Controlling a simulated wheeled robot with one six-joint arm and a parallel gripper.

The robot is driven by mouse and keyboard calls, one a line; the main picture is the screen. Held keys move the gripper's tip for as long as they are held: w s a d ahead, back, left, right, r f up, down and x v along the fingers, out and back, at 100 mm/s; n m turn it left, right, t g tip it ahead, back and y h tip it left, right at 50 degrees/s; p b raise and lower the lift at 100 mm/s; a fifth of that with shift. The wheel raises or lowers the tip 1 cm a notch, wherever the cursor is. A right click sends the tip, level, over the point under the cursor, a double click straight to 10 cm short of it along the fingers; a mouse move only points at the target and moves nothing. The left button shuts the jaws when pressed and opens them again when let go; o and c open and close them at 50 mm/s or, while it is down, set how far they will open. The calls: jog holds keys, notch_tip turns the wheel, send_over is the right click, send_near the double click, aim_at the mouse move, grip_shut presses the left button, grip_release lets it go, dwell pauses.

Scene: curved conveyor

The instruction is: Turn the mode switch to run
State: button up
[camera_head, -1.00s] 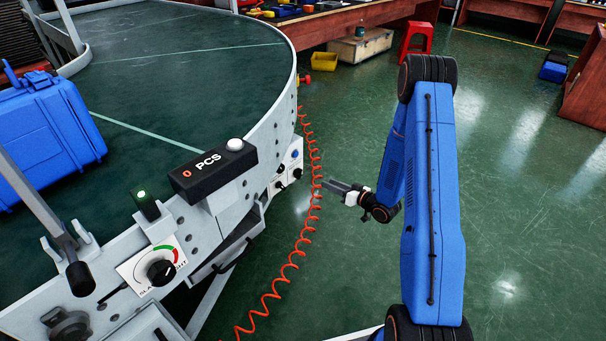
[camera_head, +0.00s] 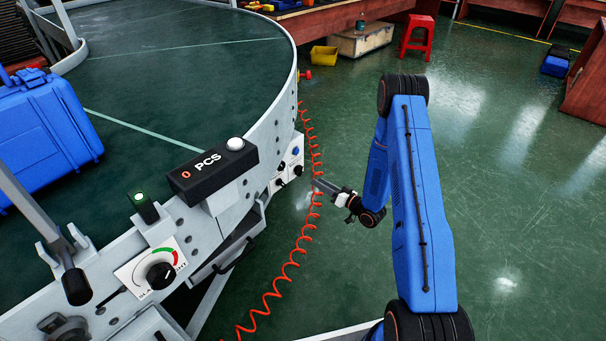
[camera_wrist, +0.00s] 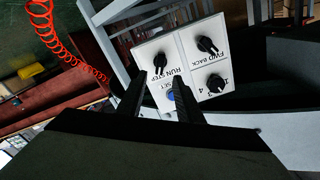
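The mode switch, a black knob (camera_wrist: 160,62) beside the upside-down label RUN STEP, is on a white control panel (camera_wrist: 190,62) in the wrist view. Its handle looks roughly upright in that picture; I cannot tell for sure which setting it marks. My gripper (camera_wrist: 158,76) has its two dark fingers apart with nothing held, and the knob shows between and just beyond the fingertips. In the head view my gripper (camera_head: 318,184) is to the right of the small panel (camera_head: 290,165) on the conveyor's side, apart from it.
The panel also has a FWD BACK knob (camera_wrist: 207,46), a numbered knob (camera_wrist: 217,84) and a blue button (camera_wrist: 172,97) close to the right finger. A coiled red hose (camera_head: 290,265) hangs near my gripper. A black PCS box (camera_head: 212,172) sits on the conveyor edge. Open floor lies right.

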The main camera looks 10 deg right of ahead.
aim_at(299, 171)
jog(key=x, duration=1)
jog(key=shift+w+a, duration=0.15)
jog(key=shift+w, duration=0.05)
grip_shut()
